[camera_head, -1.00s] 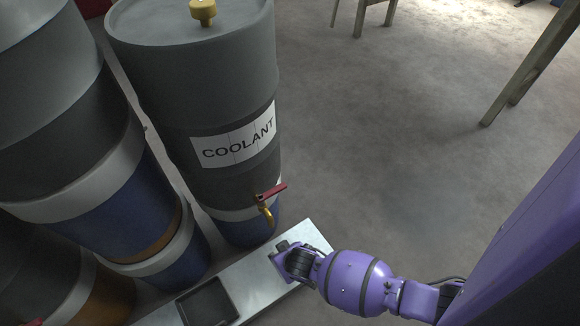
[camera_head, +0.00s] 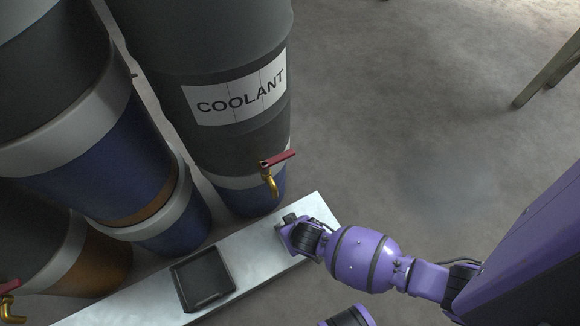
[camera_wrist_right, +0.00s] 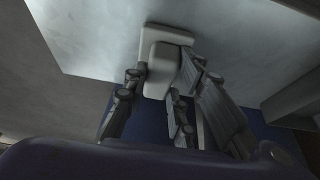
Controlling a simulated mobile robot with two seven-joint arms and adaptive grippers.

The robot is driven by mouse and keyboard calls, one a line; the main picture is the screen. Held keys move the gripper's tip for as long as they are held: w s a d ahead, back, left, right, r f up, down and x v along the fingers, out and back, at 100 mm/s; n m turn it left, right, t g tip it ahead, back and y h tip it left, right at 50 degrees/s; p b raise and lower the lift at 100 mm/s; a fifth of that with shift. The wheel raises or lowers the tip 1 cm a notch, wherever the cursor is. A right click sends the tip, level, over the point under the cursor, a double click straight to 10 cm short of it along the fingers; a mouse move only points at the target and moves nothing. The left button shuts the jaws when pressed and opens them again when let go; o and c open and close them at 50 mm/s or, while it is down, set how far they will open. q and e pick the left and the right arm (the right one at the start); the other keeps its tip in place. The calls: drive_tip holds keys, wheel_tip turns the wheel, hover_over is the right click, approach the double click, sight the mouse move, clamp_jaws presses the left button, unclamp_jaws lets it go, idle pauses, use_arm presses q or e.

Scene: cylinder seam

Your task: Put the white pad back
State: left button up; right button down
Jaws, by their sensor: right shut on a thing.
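My right gripper (camera_head: 289,226) is low over the right end of a pale metal shelf (camera_head: 258,258), in front of the drum labelled COOLANT. In the right wrist view my right gripper (camera_wrist_right: 165,95) has its fingers on both sides of a white pad (camera_wrist_right: 162,68), shut on its block-like part. A wider pale plate shows just beyond that block, close to the pale surface; I cannot tell whether it touches. In the head view the pad is hidden by the gripper. My left gripper is not in view.
A shallow dark tray (camera_head: 203,275) lies empty on the shelf, left of my right gripper. The COOLANT drum (camera_head: 225,145) has a brass tap with a red handle (camera_head: 276,160) close above the gripper. More drums (camera_head: 105,175) stand at left. Bare floor (camera_head: 400,130) lies to the right.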

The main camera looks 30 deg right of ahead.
drive_tip(key=shift+f, duration=0.2)
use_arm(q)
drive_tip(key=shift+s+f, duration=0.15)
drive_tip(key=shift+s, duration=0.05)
use_arm(e)
drive_tip(key=c, duration=1.5)
unclamp_jaws()
drive_tip(key=shift+o, duration=0.2)
drive_tip(key=shift+r, duration=0.1)
use_arm(q)
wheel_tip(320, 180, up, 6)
drive_tip(key=p, duration=0.6)
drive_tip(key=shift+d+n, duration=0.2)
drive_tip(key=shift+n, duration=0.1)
use_arm(e)
drive_tip(key=v, duration=1.2)
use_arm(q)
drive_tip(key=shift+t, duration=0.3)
use_arm(e)
drive_tip(key=shift+r, duration=0.1)
